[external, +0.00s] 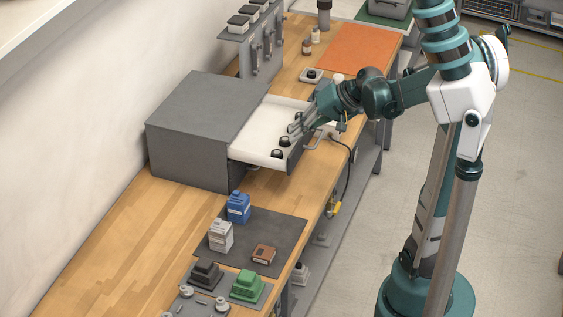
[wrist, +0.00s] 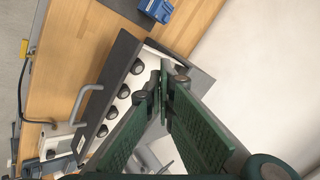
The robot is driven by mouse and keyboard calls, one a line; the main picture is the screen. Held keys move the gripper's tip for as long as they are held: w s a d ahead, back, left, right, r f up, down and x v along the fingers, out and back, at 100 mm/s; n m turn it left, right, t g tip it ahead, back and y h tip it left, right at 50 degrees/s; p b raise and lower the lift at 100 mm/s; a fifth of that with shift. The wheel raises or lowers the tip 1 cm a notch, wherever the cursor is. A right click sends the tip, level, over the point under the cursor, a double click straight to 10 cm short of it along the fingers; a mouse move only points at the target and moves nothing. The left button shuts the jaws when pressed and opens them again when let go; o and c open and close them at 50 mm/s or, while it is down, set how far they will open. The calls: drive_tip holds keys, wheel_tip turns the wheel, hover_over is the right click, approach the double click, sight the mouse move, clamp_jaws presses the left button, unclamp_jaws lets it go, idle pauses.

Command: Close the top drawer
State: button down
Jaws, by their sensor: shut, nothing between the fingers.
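The drawer (external: 262,128) of the grey cabinet (external: 185,120) is pulled out, and its pale interior shows from above. Its dark front panel with a curved grey handle (wrist: 84,104) shows in the wrist view; the handle also shows in the external view (external: 322,133). My gripper (external: 293,129) is shut and empty. Its fingertips (wrist: 163,76) are over the front part of the drawer, on the inner side of the front panel. I cannot tell whether they touch it. My fingers and wrist hide part of the drawer's far front corner.
Round black pieces (wrist: 124,91) line the drawer's front. A blue container (external: 238,207), a white container (external: 220,236) and a brown block (external: 263,254) stand on a dark mat nearer the camera. An orange mat (external: 360,47) lies beyond. A cable hangs at the bench edge.

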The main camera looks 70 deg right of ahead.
sight(270, 132)
drive_tip(key=s+d+f+m+t+b, duration=0.3)
drive_tip(key=s+d, duration=0.4)
drive_tip(key=s, duration=0.3)
drive_tip(key=s+d+f+m+t+h+b, duration=0.1)
drive_tip(key=s+d+f+m+t+b, duration=0.2)
drive_tip(key=s+d, duration=0.5)
drive_tip(key=shift+s+d+f+t+b, duration=0.25)
drive_tip(key=shift+s+f+b, duration=0.55)
drive_tip(key=shift+f, duration=0.4)
drive_tip(key=shift+w, duration=0.1)
drive_tip(key=shift+b+x, duration=0.95)
drive_tip(key=shift+x, duration=5.95)
drive_tip(key=shift+w, duration=0.15)
drive_tip(key=r+x, duration=0.1)
drive_tip(key=x, duration=0.5)
drive_tip(key=r+b+x, duration=0.1)
drive_tip(key=r+x, duration=0.1)
drive_tip(key=x, duration=0.5)
drive_tip(key=w+r+b+x, duration=0.1)
drive_tip(key=x, duration=0.6)
drive_tip(key=shift+w+r, duration=0.1)
drive_tip(key=shift+r, duration=0.15)
